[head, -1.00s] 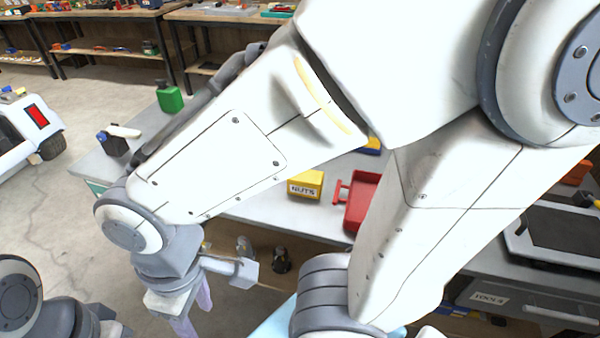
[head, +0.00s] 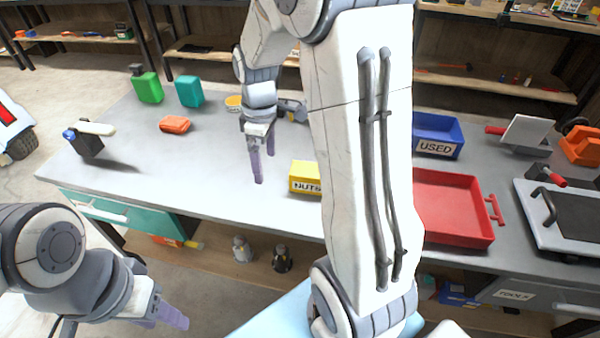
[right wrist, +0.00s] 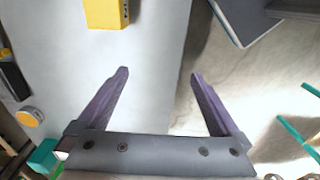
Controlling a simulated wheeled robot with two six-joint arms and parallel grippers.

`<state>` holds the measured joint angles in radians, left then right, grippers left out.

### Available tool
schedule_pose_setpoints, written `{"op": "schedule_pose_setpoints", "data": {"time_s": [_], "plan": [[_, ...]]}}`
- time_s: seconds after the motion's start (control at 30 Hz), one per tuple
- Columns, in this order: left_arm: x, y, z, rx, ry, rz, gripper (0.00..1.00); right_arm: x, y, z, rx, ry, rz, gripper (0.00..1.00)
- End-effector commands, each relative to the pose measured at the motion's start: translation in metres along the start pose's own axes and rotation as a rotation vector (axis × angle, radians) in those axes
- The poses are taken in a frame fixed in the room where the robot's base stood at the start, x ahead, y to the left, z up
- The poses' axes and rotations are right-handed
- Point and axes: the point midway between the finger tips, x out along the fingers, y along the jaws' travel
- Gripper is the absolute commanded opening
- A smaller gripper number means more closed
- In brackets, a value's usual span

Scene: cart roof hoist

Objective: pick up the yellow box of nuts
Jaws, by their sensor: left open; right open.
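The yellow box of nuts (head: 304,171) stands on the grey worktop near its front edge. Its label reads NUTS, and my right arm covers its right end in the head view. My right gripper (head: 262,163) is open and empty, pointing down to the left of the box and apart from it. In the right wrist view the yellow box (right wrist: 103,13) is at the top edge, partly cut off, beyond the open fingers (right wrist: 159,76). My left gripper (head: 165,314) is open and empty, low at the left in front of the worktop.
A red tray (head: 478,228) and a blue USED bin (head: 437,148) stand right of my arm. A green container (head: 148,88), a teal container (head: 189,92) and an orange item (head: 174,124) are at the back left. The worktop (head: 200,170) left of the box is clear.

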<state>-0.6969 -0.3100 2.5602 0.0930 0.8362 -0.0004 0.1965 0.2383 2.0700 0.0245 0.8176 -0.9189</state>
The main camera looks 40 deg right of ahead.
Motion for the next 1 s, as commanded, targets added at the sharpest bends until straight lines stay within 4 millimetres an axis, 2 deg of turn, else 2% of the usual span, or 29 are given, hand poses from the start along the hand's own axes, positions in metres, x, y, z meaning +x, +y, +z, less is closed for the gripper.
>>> {"op": "schedule_pose_setpoints", "data": {"time_s": [0.03, 0.1, 0.2, 0.3, 0.47, 0.6, 0.87, 1.0], "plan": [[0.008, -0.001, 0.000, 0.000, 0.000, 0.000, 0.50, 0.017, 0.031, 0.019, 0.012, -0.008, -0.002, 1.00], [0.012, -0.001, 0.001, 0.000, 0.000, 0.000, 0.50, 0.028, 0.061, 0.042, 0.001, -0.014, -0.002, 1.00], [0.015, -0.001, 0.001, 0.000, 0.000, 0.000, 0.50, 0.041, 0.089, 0.070, -0.013, -0.020, -0.002, 1.00], [0.017, -0.001, 0.001, 0.000, 0.000, 0.000, 0.50, 0.048, 0.104, 0.086, -0.023, -0.023, -0.002, 1.00], [0.018, -0.001, 0.001, 0.000, 0.000, 0.000, 0.50, 0.069, 0.108, 0.094, -0.029, -0.026, -0.007, 1.00], [0.019, -0.001, 0.001, 0.000, 0.000, 0.000, 0.50, 0.090, 0.108, 0.094, -0.028, -0.025, -0.005, 1.00], [0.019, -0.001, 0.001, 0.000, 0.000, 0.000, 0.50, 0.111, 0.107, 0.092, -0.028, -0.025, -0.005, 1.00], [0.018, -0.001, 0.001, 0.000, 0.000, 0.000, 0.50, 0.134, 0.105, 0.090, -0.028, -0.025, -0.006, 1.00]]}}
